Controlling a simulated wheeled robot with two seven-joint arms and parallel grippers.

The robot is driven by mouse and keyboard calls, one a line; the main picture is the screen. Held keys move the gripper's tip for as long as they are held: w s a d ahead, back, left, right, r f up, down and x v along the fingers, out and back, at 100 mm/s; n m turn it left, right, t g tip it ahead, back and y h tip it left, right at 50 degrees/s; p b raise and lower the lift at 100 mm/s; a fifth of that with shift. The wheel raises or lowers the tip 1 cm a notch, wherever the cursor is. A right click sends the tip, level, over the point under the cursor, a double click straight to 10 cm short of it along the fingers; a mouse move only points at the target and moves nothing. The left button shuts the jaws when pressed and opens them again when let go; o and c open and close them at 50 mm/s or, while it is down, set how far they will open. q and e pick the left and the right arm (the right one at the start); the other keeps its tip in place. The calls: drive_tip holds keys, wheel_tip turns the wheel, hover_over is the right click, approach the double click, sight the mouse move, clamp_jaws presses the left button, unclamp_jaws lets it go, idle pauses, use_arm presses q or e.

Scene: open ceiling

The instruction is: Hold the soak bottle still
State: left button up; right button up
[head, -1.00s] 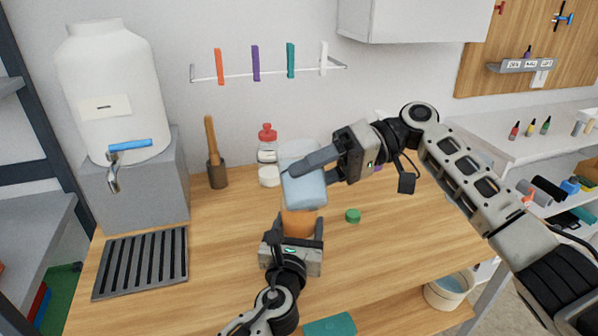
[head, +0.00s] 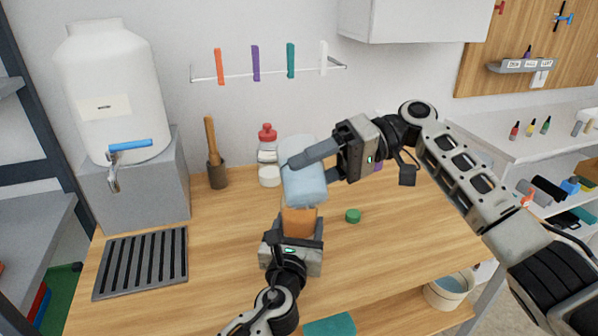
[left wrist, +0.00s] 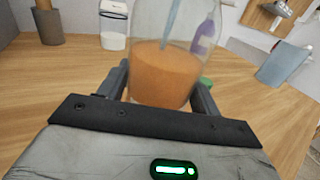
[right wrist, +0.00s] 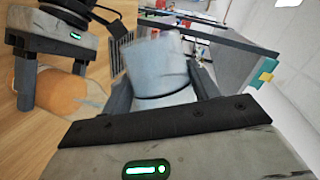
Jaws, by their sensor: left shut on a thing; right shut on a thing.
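The soak bottle (head: 299,220), clear with orange contents, stands upright between the fingers of my left gripper (head: 299,230), which is shut on it. It also shows in the left wrist view (left wrist: 163,75), where a thin pale-blue streak runs down inside its upper part. My right gripper (head: 312,163) is shut on a pale-blue translucent container (head: 303,182), tilted just above the bottle. The container fills the middle of the right wrist view (right wrist: 158,68). The bottle's mouth is hard to make out in the head view. A green cap (head: 353,216) lies on the table to the right.
A white tank with a blue-handled tap (head: 110,90) stands on a grey block at the left, a slotted drain tray (head: 140,264) before it.

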drive_tip(key=shift+w+r+m, duration=0.1)
drive_tip(key=shift+r+m, duration=0.3)
drive_tip(key=shift+m, duration=0.1)
idle(0.7)
drive_tip(key=shift+w+r+m+g+y, duration=0.25)
drive_tip(key=shift+w+r+m+g, duration=0.2)
drive_tip(key=shift+m, duration=0.3)
drive_tip(key=shift+w+r+m+g+y, duration=0.3)
drive_tip(key=shift+r+m+g, duration=0.2)
drive_tip(key=shift+m, duration=0.25)
idle(1.6)
drive_tip(key=shift+f, duration=0.1)
